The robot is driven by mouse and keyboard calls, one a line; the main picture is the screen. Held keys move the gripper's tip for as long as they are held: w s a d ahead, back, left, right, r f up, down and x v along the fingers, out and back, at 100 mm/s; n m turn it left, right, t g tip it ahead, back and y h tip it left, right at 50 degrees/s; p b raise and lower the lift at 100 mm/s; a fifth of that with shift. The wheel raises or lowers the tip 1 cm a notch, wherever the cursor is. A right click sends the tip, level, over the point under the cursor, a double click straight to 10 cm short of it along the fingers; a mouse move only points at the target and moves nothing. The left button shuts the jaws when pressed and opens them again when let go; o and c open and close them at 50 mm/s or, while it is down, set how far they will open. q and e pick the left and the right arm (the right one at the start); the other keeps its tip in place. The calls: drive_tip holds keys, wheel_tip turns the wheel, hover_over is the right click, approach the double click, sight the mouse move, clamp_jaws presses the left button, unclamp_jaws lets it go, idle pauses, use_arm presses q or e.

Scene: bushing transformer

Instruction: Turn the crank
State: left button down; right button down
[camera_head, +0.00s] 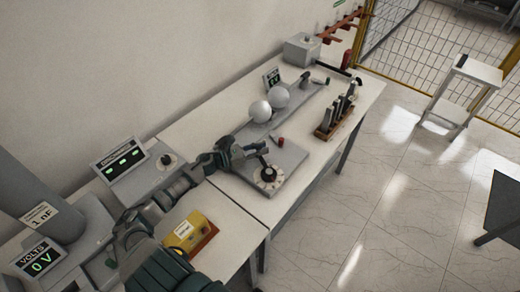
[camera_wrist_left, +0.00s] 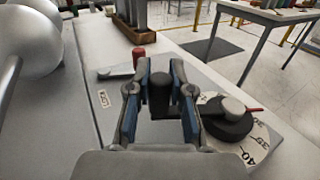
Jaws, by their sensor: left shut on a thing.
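The crank has a black hub (camera_head: 268,174) on a round white dial with numbers, set on a grey base plate on the table. In the left wrist view the hub (camera_wrist_left: 226,120) with its red pointer lies just right of my fingers. The crank's black upright handle (camera_wrist_left: 160,93) stands between the two fingers. My left gripper (camera_head: 260,150) reaches in from the left over the base plate. In the left wrist view its fingers (camera_wrist_left: 160,100) are shut on the handle. The link between handle and hub is partly hidden by the right finger. My right gripper is out of view.
Two shiny spheres (camera_head: 270,104) stand just behind the crank. A wooden rack (camera_head: 335,118) with dark upright pieces is to the right. A small red-topped piece (camera_wrist_left: 138,57) lies near the fingers. A yellow box (camera_head: 190,232) and a display meter (camera_head: 121,156) are near my left arm.

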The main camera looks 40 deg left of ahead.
use_arm(q)
drive_tip(key=shift+f, duration=0.3)
drive_tip(key=c, duration=1)
unclamp_jaws()
drive_tip(key=shift+w, duration=0.15)
drive_tip(key=shift+a, duration=0.1)
